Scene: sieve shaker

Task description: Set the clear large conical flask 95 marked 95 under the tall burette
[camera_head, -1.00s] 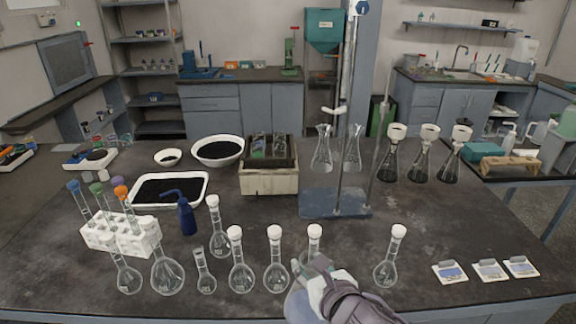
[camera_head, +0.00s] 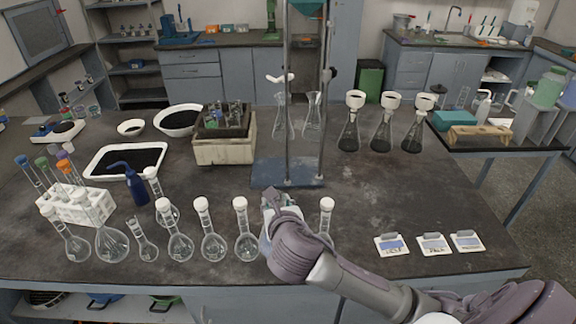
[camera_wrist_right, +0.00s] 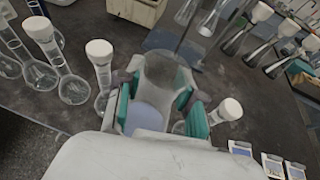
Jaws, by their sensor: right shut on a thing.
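My right gripper (camera_head: 277,205) is in front of the burette stand, its arm coming in from the lower right. In the right wrist view its teal fingers (camera_wrist_right: 162,103) are shut on a clear glass vessel (camera_wrist_right: 168,72), which looks like the large conical flask; no mark is readable. The arm mostly hides it in the head view. The stand's blue base plate (camera_head: 272,173) lies beyond the gripper, with tall upright tubes and rods (camera_head: 323,130) above it and a white clamp (camera_head: 280,78). I cannot tell the tall burette from the rods. My left gripper is out of view.
White-stoppered round flasks (camera_head: 210,240) stand in a row left of the gripper, and another (camera_head: 326,215) stands close on its right. Two clear conical flasks (camera_head: 283,122) show behind the stand. Funnel-topped flasks (camera_head: 382,130) stand at right.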

